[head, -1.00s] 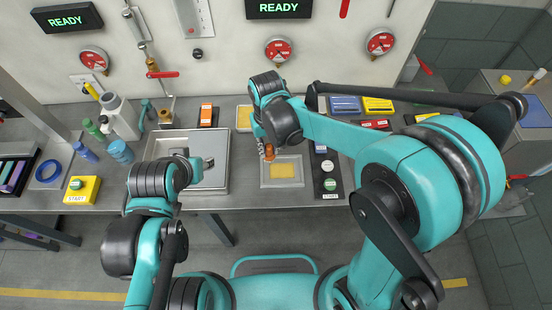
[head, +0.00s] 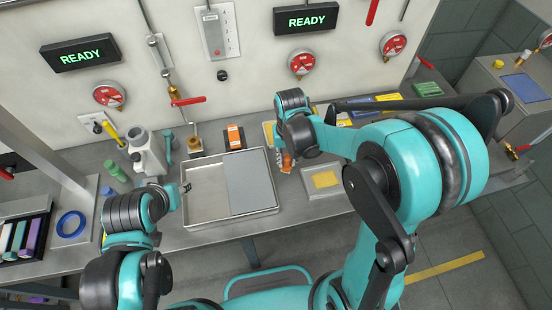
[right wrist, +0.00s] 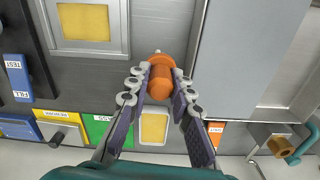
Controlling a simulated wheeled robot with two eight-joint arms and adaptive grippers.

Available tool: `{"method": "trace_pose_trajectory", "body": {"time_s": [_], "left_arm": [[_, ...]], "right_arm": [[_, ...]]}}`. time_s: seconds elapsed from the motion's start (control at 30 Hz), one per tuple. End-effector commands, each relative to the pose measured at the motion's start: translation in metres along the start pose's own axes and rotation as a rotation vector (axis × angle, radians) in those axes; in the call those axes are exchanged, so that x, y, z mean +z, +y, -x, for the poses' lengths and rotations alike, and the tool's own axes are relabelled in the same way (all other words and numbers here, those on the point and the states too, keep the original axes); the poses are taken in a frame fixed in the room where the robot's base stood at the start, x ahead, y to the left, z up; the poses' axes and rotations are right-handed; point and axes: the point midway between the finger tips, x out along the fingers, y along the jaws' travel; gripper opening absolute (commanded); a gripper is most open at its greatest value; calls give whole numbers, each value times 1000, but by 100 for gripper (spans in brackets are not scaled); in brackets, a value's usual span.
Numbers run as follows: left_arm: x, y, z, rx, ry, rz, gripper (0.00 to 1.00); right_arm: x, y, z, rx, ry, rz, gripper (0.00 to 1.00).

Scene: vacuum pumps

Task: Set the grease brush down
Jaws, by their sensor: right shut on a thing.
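The grease brush (head: 287,162) is orange. My right gripper (head: 282,158) is shut on it above the bench, between the large metal tray (head: 188,224) and the small grey tray with a yellow pad (head: 325,179). In the right wrist view the brush (right wrist: 160,82) sits between the fingertips of the right gripper (right wrist: 159,78), its orange end facing the camera. Whether it touches the bench is hard to tell. My left gripper (head: 180,190) is over the left side of the large tray, partly hidden by its own arm; its jaws are unclear.
A grey panel (head: 250,183) covers the right part of the large tray. A second yellow pad (right wrist: 153,128) lies behind the brush. An orange-fronted item (head: 234,138) and brass fitting (head: 194,143) stand at the back. Bare bench shows between the trays.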

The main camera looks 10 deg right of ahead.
Motion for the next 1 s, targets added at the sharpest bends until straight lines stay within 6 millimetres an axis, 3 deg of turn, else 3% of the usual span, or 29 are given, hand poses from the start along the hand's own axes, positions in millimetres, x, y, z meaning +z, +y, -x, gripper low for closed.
{"method": "trace_pose_trajectory", "body": {"time_s": [0.47, 1.0], "left_arm": [[3, 0, -4, 0, 0, 0, 40], [26, 0, -37, 0, 0, 0, 40]], "right_arm": [[0, 0, -3, 0, 0, -1, 0], [0, 0, -50, 0, 0, -1, 0]]}}
